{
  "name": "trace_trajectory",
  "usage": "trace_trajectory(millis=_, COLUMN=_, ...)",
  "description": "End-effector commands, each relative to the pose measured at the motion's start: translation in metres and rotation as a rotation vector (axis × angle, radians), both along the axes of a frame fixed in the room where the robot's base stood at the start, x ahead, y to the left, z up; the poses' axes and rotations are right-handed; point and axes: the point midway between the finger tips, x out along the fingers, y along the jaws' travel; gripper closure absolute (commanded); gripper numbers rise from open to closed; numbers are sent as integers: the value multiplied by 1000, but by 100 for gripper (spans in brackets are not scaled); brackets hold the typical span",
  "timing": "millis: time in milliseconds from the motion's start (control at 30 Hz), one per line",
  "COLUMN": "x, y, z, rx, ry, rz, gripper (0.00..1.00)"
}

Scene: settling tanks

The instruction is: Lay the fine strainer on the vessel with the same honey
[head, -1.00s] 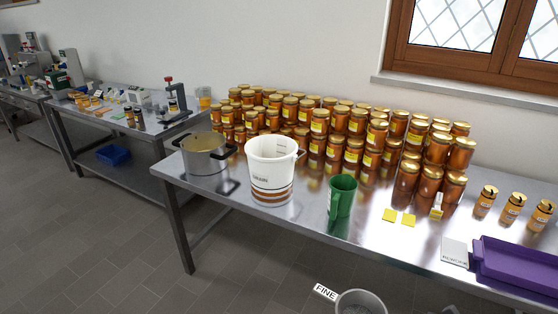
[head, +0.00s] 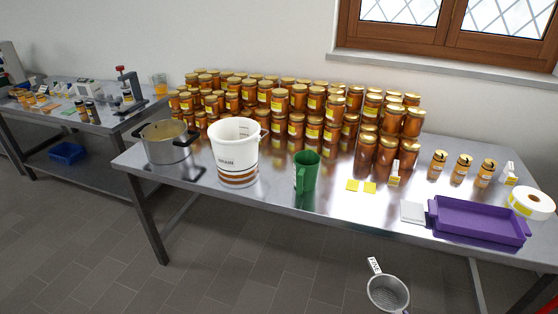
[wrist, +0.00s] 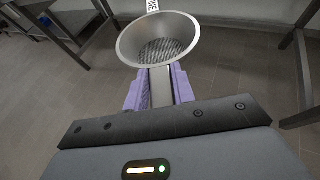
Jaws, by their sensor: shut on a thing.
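The fine strainer (head: 388,293) is a grey metal sieve with a white tag reading FINE (head: 375,265). In the wrist view, my gripper (wrist: 158,84) with purple finger pads is shut on the handle of the strainer (wrist: 158,40), bowl facing up, held over the floor in front of the table. On the table stand a steel pot (head: 166,143) with two handles, apparently with honey-coloured contents, and a white bucket (head: 238,152) with a label and brown bands near its base. The bucket's contents are hidden. A green jug (head: 306,172) stands right of the bucket.
Many honey jars (head: 296,126) are stacked behind the vessels. Yellow cards (head: 361,186), a purple tray (head: 478,220), a white label roll (head: 531,203) and several single jars (head: 461,168) lie to the right. The floor before the table is clear.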

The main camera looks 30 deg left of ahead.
Motion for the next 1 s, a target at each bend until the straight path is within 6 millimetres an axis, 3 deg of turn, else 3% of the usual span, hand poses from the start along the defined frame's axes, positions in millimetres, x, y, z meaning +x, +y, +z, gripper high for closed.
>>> trace_trajectory(millis=367, x=20, y=-40, z=21, rx=-6, ry=-3, rz=-382, gripper=100)
trace_trajectory(millis=600, x=27, y=-73, z=48, rx=-4, ry=-5, rz=-640, gripper=100)
trace_trajectory(millis=767, x=27, y=-86, z=59, rx=-2, ry=-1, rz=-731, gripper=100)
trace_trajectory(millis=1000, x=27, y=-87, z=59, rx=-1, ry=1, rz=-739, gripper=100)
